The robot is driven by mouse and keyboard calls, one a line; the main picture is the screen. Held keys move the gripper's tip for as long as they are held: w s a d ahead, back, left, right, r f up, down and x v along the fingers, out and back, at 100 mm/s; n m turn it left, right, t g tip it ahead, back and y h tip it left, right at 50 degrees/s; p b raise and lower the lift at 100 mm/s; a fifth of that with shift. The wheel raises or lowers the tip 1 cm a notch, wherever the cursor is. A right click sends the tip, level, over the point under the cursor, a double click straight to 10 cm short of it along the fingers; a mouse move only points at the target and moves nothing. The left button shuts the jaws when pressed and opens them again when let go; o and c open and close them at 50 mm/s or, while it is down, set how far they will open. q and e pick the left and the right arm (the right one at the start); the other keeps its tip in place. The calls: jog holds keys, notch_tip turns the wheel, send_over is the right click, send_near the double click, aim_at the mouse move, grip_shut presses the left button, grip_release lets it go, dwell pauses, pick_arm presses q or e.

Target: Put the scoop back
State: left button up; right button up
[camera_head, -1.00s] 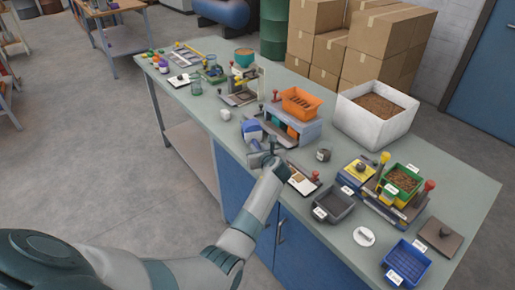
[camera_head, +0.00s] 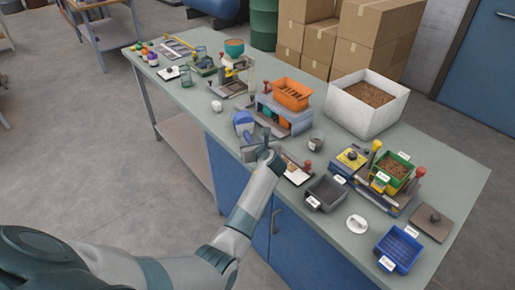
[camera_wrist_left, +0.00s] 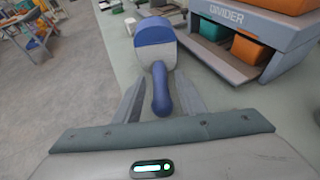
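The scoop has a blue and pale grey head (camera_wrist_left: 155,42) and a blue handle (camera_wrist_left: 161,92) pointing back toward my left gripper. It appears to rest on the bench just left of the divider; its blue head also shows in the head view (camera_head: 243,119). My left gripper (camera_wrist_left: 160,78) is open in the wrist view, with one finger on each side of the handle and a small gap on both sides. In the head view the left gripper (camera_head: 257,143) is low over the front edge of the bench, partly hiding the handle. My right gripper is not in view.
The grey divider (camera_head: 283,118) with an orange bin (camera_head: 292,94) stands close right of the scoop. A small jar (camera_head: 316,142), dark tray (camera_head: 325,191), blue tray (camera_head: 398,250) and white box (camera_head: 345,112) stand farther right. Bare bench (camera_head: 222,120) lies left of the scoop.

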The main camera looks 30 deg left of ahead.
pick_arm(q)
jog(key=b+v, duration=0.1)
jog(key=v, duration=0.8)
jog(key=shift+s+d+r, duration=0.15)
jog(key=shift+s, duration=0.1)
